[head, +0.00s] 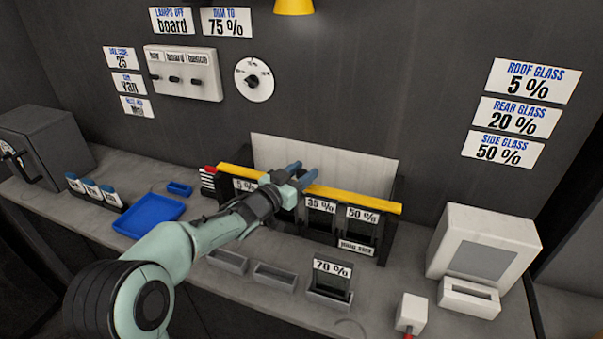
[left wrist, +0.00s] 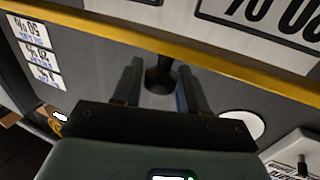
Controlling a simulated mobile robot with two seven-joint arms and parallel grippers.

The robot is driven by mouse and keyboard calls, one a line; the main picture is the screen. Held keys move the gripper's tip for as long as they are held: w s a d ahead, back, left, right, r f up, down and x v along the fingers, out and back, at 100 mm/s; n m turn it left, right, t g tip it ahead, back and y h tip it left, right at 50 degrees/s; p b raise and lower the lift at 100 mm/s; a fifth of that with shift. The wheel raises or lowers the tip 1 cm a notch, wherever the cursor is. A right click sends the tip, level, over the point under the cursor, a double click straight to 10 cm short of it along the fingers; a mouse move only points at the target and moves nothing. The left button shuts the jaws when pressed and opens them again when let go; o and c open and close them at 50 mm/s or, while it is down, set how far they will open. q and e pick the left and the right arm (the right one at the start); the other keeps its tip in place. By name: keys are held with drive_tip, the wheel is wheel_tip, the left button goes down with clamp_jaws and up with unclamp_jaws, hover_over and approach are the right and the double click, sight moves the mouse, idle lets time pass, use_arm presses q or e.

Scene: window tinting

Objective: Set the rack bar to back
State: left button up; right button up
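The yellow rack bar (head: 355,198) lies across the top of the dark rack (head: 386,240), in front of a pale back panel. My left gripper (head: 299,173) reaches over the bar's middle and hides part of it. In the left wrist view the bar (left wrist: 215,57) runs across the top of the picture. There my left gripper (left wrist: 158,88) has its two fingers apart, with a dark knob-like piece (left wrist: 160,76) between them. Gaps show on both sides of it, so the gripper is open. My right gripper is not in view.
Film pieces marked with percentages hang in the rack. A 70 % piece (head: 331,280) stands in a holder in front, beside empty grey trays (head: 274,277). A blue tray (head: 150,215) lies left; a white machine (head: 483,250) stands right. A dial (head: 254,79) is on the wall.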

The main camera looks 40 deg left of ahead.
use_arm(q)
clamp_jaws()
drive_tip(key=w+p, duration=0.1)
drive_tip(key=w, duration=0.1)
drive_tip(key=w+a, duration=0.1)
drive_tip(key=w, duration=0.1)
drive_tip(key=shift+w+a+p, duration=0.1)
drive_tip(key=shift+a+p, duration=0.05)
drive_tip(key=shift+p, duration=0.25)
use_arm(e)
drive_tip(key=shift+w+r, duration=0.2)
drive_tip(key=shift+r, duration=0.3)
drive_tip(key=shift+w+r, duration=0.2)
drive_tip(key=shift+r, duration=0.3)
use_arm(q)
drive_tip(key=shift+o, duration=2.2)
unclamp_jaws()
drive_tip(key=s+b, duration=0.2)
drive_tip(key=s, duration=1.1)
drive_tip(key=shift+s, duration=0.2)
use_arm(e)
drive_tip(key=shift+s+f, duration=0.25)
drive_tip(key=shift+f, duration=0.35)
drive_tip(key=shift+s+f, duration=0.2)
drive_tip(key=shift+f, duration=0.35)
